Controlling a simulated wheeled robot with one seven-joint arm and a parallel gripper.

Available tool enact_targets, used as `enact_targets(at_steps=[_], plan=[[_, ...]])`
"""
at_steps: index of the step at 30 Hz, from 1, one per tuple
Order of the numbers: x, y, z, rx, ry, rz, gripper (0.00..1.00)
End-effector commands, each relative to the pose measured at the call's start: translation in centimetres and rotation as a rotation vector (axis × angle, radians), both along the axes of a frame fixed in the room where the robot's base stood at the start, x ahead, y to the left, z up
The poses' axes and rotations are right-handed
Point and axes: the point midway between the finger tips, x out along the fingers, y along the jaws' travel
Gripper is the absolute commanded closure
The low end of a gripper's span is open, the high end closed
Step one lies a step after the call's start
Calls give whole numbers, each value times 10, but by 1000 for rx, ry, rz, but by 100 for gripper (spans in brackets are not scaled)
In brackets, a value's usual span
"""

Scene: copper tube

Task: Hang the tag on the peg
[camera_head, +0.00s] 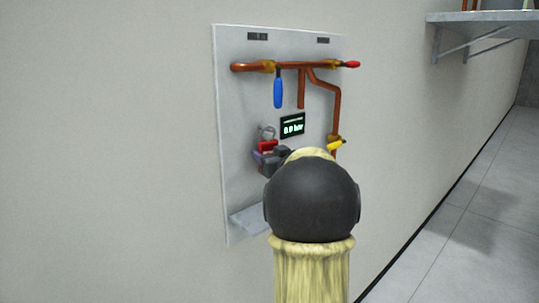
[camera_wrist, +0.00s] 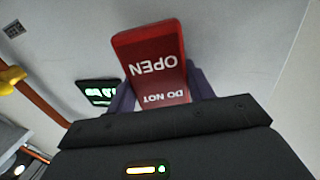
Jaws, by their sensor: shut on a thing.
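The red tag (camera_wrist: 152,62) is in the wrist view, its "DO NOT OPEN" lettering upside down. My gripper (camera_wrist: 160,98) is shut on it, one purple finger at each side. In the head view the tag (camera_head: 267,147) shows small in front of the white panel, with my gripper (camera_head: 259,157) at its lower edge. A small grey round part (camera_head: 267,130) shows just above the tag; I cannot tell whether it is the peg or part of the tag. No peg shows clearly in the wrist view. My arm hides the panel's lower right in the head view.
The panel (camera_head: 232,125) carries copper tubing (camera_head: 300,66), a blue handle (camera_head: 278,92), a red-tipped valve (camera_head: 351,64), a yellow handle (camera_head: 337,145) and a display (camera_head: 292,126) right of the tag. A ledge (camera_head: 250,220) juts out below. A wall shelf (camera_head: 480,17) is at upper right.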

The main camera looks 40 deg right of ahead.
Motion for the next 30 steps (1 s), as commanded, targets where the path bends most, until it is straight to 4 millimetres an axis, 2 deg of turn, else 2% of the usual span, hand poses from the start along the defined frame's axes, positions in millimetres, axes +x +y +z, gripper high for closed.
enact_targets(at_steps=[13, 14, 17, 30], plan=[[1, 1, -1, 0, 1, 2, 70], [1, 1, -1, 0, 1, 2, 44], [1, 1, -1, 0, 1, 3, 24], [3, 5, -1, 0, 0, 13, 22]])
